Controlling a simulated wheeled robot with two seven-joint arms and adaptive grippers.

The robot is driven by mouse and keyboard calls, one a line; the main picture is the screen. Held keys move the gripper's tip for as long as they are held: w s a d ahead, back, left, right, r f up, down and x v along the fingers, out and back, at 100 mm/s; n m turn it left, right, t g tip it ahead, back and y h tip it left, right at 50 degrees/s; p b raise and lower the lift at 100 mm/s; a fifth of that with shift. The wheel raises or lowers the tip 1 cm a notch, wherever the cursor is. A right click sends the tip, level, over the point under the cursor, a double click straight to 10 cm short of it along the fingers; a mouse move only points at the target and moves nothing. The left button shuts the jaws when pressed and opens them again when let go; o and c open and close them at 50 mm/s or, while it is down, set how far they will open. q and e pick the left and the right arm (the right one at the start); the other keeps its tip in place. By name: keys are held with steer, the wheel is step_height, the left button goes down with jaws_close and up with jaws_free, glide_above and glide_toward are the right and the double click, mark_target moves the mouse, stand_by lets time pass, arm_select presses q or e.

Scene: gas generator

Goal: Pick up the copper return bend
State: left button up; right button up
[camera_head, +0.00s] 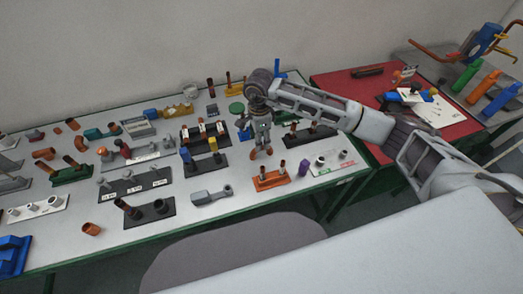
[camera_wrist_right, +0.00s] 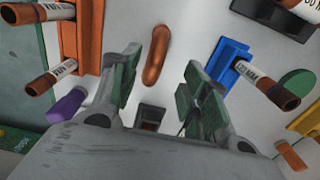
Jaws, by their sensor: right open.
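The copper return bend (camera_wrist_right: 157,55) shows in the right wrist view as a rounded, elongated copper piece on the pale table. It appears between and slightly beyond the fingertips of my right gripper (camera_wrist_right: 160,78). The fingers are open, one on each side of it in the picture; I see no clear contact. In the head view my right gripper (camera_head: 262,145) points down over the middle of the table, and the bend is largely hidden or too small to make out there. My left gripper is not in view.
An orange holder with tubes (camera_head: 272,180), a purple piece (camera_head: 303,168) and a blue holder (camera_wrist_right: 230,65) stand close around the gripper. Several fittings and racks crowd the white table (camera_head: 240,204). A red table (camera_head: 336,86) with more parts is at right.

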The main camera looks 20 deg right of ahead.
steer(key=shift+s+d+f, duration=0.1)
steer(key=shift+s+f, duration=0.05)
steer(key=shift+f, duration=0.35)
steer(key=shift+s+d+f+p, duration=0.1)
steer(key=shift+f+p, duration=0.1)
steer(key=shift+f, duration=0.2)
steer(key=shift+s+d+f+p, duration=0.1)
steer(key=shift+f+p, duration=0.05)
steer(key=shift+f, duration=0.2)
step_height(320, 180, down, 2)
steer(key=shift+f, duration=0.3)
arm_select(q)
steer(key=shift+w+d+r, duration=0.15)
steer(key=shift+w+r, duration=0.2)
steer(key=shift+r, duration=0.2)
arm_select(e)
steer(key=c, duration=1)
steer(key=shift+r, duration=0.2)
